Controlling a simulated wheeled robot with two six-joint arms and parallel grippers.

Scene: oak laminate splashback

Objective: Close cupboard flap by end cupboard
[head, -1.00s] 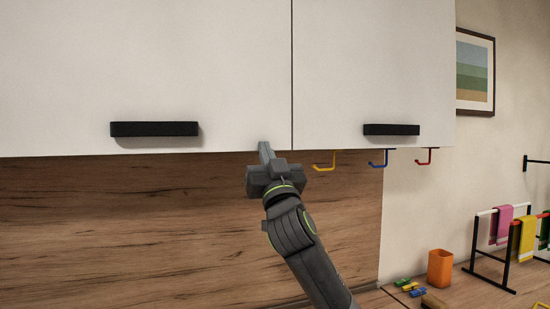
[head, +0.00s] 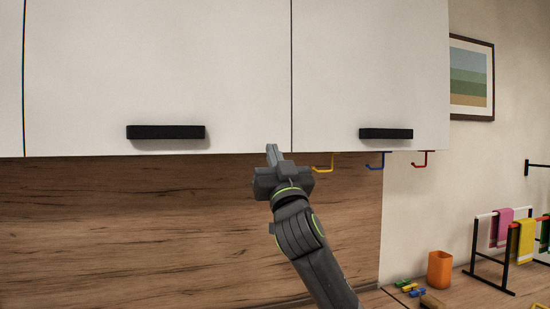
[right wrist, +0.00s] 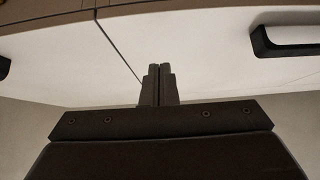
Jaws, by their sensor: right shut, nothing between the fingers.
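The wide white cupboard flap (head: 160,70) fills the left and middle of the head view, with a black bar handle (head: 166,132) near its lower edge. The end cupboard (head: 370,65) is to its right, past a thin dark seam. The flap's face looks about flush with it; no clear gap shows. My right gripper (head: 273,150) points up, fingers together and empty, at the flap's lower edge just left of the seam. Whether it touches is unclear. The right wrist view shows the shut fingers (right wrist: 158,85) in front of the white fronts. My left gripper is not in view.
Yellow, blue and red hooks (head: 376,164) hang under the end cupboard. Below right are an orange cup (head: 440,269), a towel rack (head: 505,245) and small coloured pieces (head: 408,287). The wood splashback (head: 120,230) is bare left of my arm.

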